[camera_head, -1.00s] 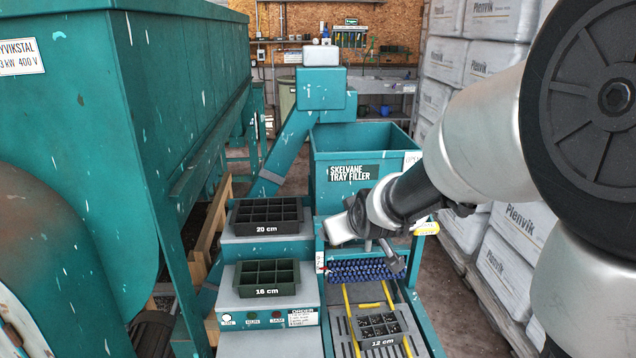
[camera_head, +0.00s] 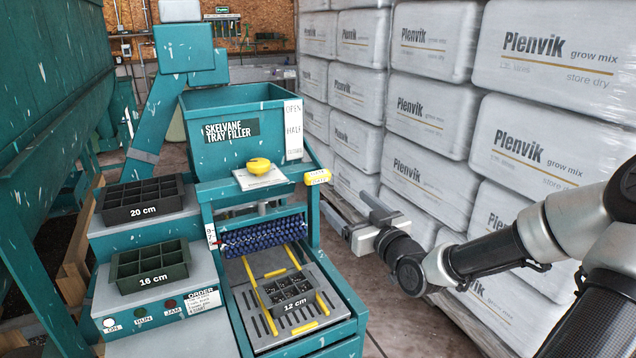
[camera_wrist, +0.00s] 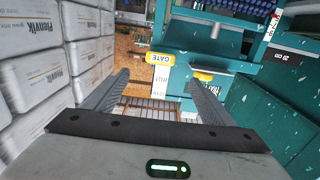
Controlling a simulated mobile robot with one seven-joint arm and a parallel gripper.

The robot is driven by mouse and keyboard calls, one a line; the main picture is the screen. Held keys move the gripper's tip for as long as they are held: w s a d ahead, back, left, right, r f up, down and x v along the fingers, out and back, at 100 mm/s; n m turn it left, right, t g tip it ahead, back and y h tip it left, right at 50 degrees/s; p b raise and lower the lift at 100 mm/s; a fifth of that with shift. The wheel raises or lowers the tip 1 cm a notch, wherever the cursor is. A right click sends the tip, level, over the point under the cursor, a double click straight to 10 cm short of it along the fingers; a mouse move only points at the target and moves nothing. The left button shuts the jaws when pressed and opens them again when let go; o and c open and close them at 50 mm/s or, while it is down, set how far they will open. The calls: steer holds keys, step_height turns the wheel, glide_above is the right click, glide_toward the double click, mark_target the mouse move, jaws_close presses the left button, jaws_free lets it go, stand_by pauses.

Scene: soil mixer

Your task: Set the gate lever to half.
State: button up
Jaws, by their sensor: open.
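The gate lever's yellow handle (camera_head: 317,177) sticks out at the right side of the teal tray filler (camera_head: 240,145). It is just below the lower end of a white scale plate (camera_head: 293,130) reading OPEN at top and HALF in the middle; the lowest word is too small to read. My gripper (camera_head: 346,208) is open and empty, right of and a little below the handle, apart from it. In the wrist view the yellow GATE label (camera_wrist: 160,59) shows upside down beyond the open fingers, with the scale plate beside it.
A yellow knob (camera_head: 259,164) sits on a plate on the filler's front. A blue brush roller (camera_head: 264,237) and a 12 cm tray (camera_head: 290,290) lie below. Stacked Plenvik bags (camera_head: 425,110) stand close on the right. The 20 cm (camera_head: 142,200) and 16 cm trays (camera_head: 150,266) are left.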

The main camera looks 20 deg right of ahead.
mark_target(320, 179)
steer(key=w+b, duration=0.1)
steer(key=w, duration=0.4)
steer(key=w+b, duration=0.1)
steer(key=w, duration=0.5)
steer(key=w+b, duration=0.1)
steer(key=w, duration=0.4)
steer(key=shift+w+a, duration=0.2)
steer(key=shift+a, duration=0.1)
steer(key=c, duration=1.5)
steer(key=r+g+p, duration=0.1)
steer(key=r+p, duration=0.1)
steer(key=p, duration=0.1)
steer(key=s+r+g+p, duration=0.1)
steer(key=r+p, duration=0.2)
steer(key=p, duration=0.1)
steer(key=r+g+p, duration=0.1)
steer(key=r+p, duration=0.1)
steer(key=p, duration=0.2)
steer(key=shift+s+r, duration=0.15)
steer(key=shift+r, duration=0.05)
steer(key=shift+r+g+p, duration=0.4)
steer(key=shift+g+p, duration=0.1)
steer(key=shift+p, duration=0.6)
steer(key=shift+f, duration=0.1)
steer(key=o, duration=1.5)
steer(key=shift+s, duration=0.1)
